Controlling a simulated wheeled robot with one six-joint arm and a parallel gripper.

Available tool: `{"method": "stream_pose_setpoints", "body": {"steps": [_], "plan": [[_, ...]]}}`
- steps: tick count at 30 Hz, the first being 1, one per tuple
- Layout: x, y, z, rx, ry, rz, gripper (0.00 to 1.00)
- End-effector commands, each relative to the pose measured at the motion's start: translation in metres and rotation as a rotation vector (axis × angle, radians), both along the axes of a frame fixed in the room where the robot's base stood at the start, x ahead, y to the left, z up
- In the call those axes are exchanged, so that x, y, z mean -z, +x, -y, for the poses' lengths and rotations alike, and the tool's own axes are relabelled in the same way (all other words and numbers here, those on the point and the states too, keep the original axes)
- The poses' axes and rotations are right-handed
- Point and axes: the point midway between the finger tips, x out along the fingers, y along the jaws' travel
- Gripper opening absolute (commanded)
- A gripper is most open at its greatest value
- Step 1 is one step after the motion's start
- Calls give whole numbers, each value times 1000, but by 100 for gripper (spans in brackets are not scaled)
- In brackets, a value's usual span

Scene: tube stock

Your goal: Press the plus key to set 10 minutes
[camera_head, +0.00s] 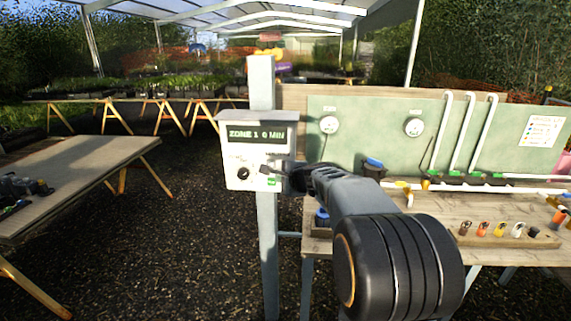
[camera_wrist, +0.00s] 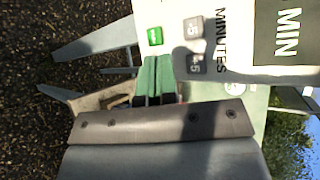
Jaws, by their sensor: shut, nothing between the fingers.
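The control box (camera_head: 238,160) is mounted on a grey post, and its display (camera_head: 256,135) reads "ZONE 1 0 MIN". In the wrist view the panel appears turned sideways. Two grey keys sit by the word MINUTES: a minus key (camera_wrist: 193,28) and, below it in the picture, the plus key (camera_wrist: 195,62), which looks to be marked +5. A green key (camera_wrist: 155,37) lies to their left. My gripper (camera_head: 270,172) is shut and empty in front of the box's lower right. Its green fingertips (camera_wrist: 156,78) show beside the plus key; contact cannot be told.
A black knob (camera_head: 243,174) is on the box's lower left. A table (camera_head: 75,180) stands at the left. Gravel lies open between.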

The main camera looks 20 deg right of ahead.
Motion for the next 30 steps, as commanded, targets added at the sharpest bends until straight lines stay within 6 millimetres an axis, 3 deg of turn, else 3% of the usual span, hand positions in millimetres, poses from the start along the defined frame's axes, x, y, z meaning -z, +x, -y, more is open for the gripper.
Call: {"method": "stream_pose_setpoints", "body": {"steps": [13,30], "plan": [[-1,39,22,0,0,0,0],[0,45,25,0,0,0,0]]}}
